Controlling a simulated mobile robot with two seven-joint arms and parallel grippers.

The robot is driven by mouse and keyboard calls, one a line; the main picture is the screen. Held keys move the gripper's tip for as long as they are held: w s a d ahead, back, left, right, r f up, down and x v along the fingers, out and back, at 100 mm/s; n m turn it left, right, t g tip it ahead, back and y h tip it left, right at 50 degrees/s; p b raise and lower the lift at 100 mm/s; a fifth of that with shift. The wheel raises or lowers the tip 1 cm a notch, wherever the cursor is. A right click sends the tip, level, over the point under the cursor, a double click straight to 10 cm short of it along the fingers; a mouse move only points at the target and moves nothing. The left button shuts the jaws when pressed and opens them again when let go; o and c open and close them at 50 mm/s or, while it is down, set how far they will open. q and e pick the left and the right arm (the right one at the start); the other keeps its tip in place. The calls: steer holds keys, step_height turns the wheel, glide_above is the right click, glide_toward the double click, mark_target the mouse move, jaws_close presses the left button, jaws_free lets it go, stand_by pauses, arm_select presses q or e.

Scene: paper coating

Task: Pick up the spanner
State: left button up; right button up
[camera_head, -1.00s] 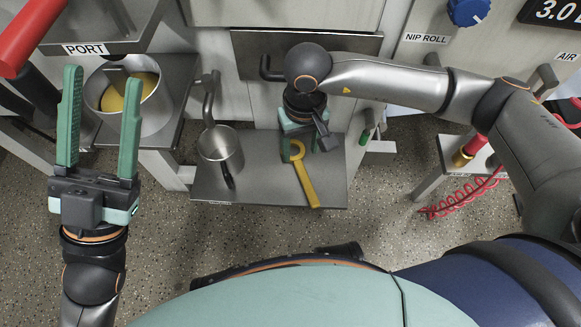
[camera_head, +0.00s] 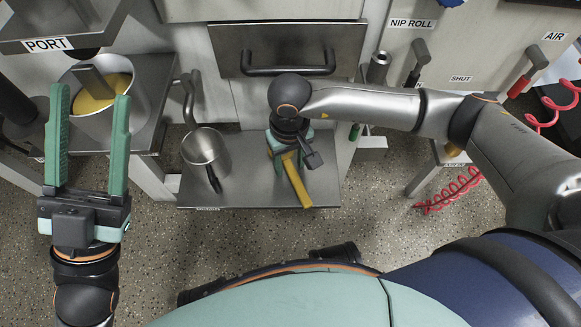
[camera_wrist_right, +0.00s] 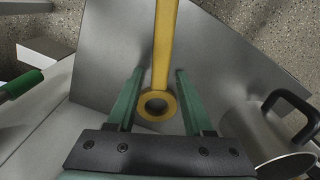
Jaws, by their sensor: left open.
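The yellow spanner (camera_head: 298,184) lies on a grey metal shelf (camera_head: 325,165). Its handle points toward me and its ring end is hidden by my right gripper (camera_head: 287,162) in the head view. In the right wrist view the ring end of the spanner (camera_wrist_right: 161,45) lies between the two green fingers of my right gripper (camera_wrist_right: 161,75). Those fingers are apart, with a gap on both sides of the handle. My left gripper (camera_head: 90,95) is open and empty, raised at the left in front of the pot.
A metal jug (camera_head: 204,150) with a dark handle stands on the shelf left of the spanner. A pot (camera_head: 98,92) of yellow liquid stands at the left. A drawer handle (camera_head: 290,69) is behind my right wrist. A red coiled hose (camera_head: 448,190) hangs at the right.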

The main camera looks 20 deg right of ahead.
jaws_close()
stand_by(0.3)
stand_by(0.3)
